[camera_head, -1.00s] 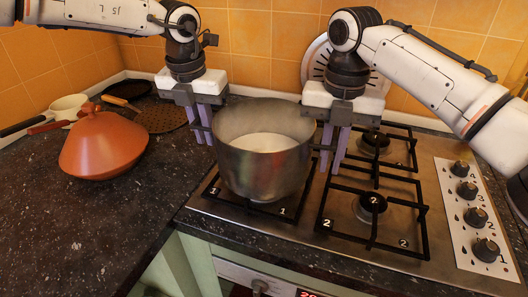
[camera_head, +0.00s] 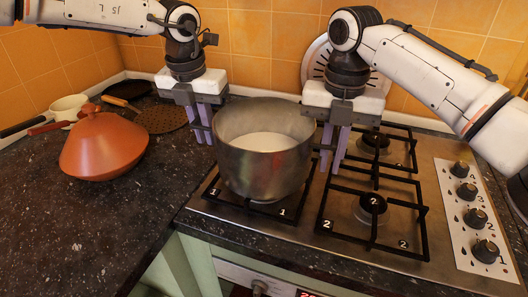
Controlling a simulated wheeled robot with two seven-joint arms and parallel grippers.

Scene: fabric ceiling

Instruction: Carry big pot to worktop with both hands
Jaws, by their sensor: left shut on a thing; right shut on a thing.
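The big pot (camera_head: 262,170) is a grey metal pot with something pale inside. It stands upright at the left front burner of the hob (camera_head: 330,262). My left gripper (camera_head: 206,128) points down at the pot's left side and is shut on that side of it. My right gripper (camera_head: 333,148) points down at the pot's right side and is shut there. The pot's handles are hidden by the fingers or too small to tell. The dark speckled worktop (camera_head: 75,225) lies to the left of the hob.
A terracotta lidded dish (camera_head: 103,148) stands on the worktop left of the pot. Behind it lie a perforated round utensil (camera_head: 162,118) and a pale pan (camera_head: 68,105). The worktop's front left is clear. Control knobs (camera_head: 467,192) line the hob's right side.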

